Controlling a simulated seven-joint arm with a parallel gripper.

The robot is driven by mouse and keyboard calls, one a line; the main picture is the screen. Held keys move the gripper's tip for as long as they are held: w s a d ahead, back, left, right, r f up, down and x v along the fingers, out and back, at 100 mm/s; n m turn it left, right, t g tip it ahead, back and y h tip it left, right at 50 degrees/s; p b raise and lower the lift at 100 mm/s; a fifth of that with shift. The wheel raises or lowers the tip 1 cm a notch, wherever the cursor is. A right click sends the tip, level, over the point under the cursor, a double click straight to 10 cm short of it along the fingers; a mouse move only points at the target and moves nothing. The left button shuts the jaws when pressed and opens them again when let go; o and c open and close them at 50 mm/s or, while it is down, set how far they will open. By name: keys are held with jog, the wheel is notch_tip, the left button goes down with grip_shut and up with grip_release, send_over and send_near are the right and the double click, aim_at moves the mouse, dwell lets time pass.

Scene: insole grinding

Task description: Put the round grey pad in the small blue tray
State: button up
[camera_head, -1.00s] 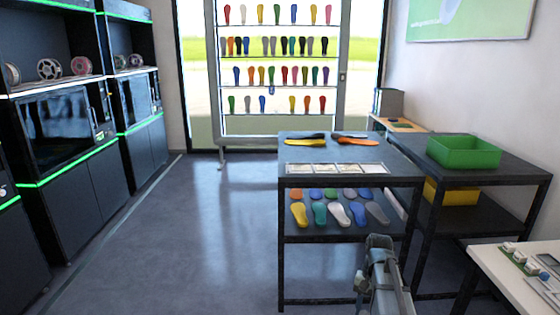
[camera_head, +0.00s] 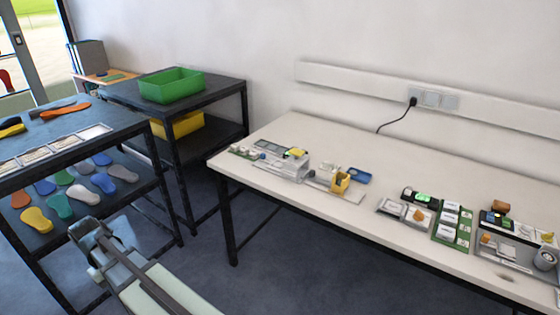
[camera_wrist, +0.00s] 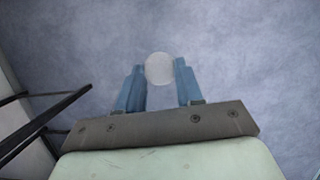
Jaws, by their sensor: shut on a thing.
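In the wrist view, my gripper (camera_wrist: 160,82) is shut on the round grey pad (camera_wrist: 159,68), a pale disc between the two blue fingertips. The floor shows behind it. In the head view, my gripper (camera_head: 90,238) is at the lower left, in front of the dark shelf; the pad cannot be made out there. A small blue tray (camera_head: 357,176) lies on the white table, right of a yellow holder. It is to the right of my gripper and farther back.
The white table (camera_head: 290,210) bears small electronics modules (camera_head: 452,222). A green bin (camera_head: 171,85) stands on the dark rack, above a yellow bin (camera_head: 178,125). Coloured insoles (camera_head: 60,205) lie on the lower shelf at left. Floor is open between rack and table.

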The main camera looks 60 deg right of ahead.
jog(key=w+d+r+n+t+h, duration=0.1)
jog(key=w+d+r+n, duration=0.1)
jog(key=r+n, duration=0.3)
jog(key=w+d+r+n+h, duration=0.1)
jog(key=w+d+r+n, duration=0.15)
jog(key=r, duration=0.55)
jog(key=s+d+r+m+y, duration=0.15)
jog(key=s+d, duration=0.35)
jog(key=d, duration=1.2)
jog(key=s+d+r+m, duration=0.1)
jog(key=s+d+m, duration=0.3)
jog(key=d, duration=1.3)
jog(key=n+h, duration=0.2)
jog(key=n, duration=0.4)
send_over(393, 181)
notch_tip(393, 181, down, 3)
jog(key=shift+w+a+f, duration=0.1)
jog(key=shift+w+f, duration=0.05)
jog(key=shift+f, duration=1.45)
jog(key=shift+w+a+f, duration=0.1)
jog(key=shift+f, duration=1.5)
jog(key=shift+w+a+f, duration=0.1)
jog(key=shift+w+f, duration=0.05)
jog(key=shift+f, duration=1.45)
